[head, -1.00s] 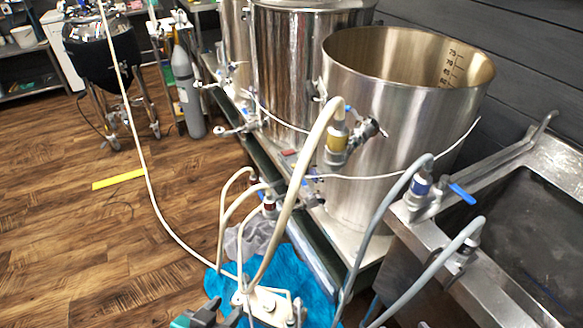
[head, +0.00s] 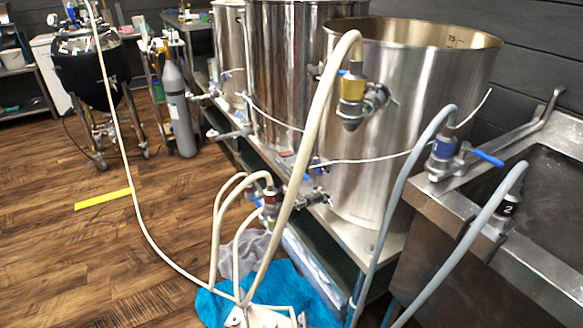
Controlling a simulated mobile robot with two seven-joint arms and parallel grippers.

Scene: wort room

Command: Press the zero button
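I cannot make out a zero button, or a device that clearly carries one, in the head view. Neither of my grippers is in view.
Steel kettles (head: 370,150) stand on a metal stand at centre right, beside a steel sink (head: 540,225). Hoses (head: 305,130) run down to a pump (head: 262,316) near a blue cloth (head: 210,305). Wooden floor (head: 60,240) is open at left, with a yellow strip (head: 103,199) and a grey cylinder (head: 181,112).

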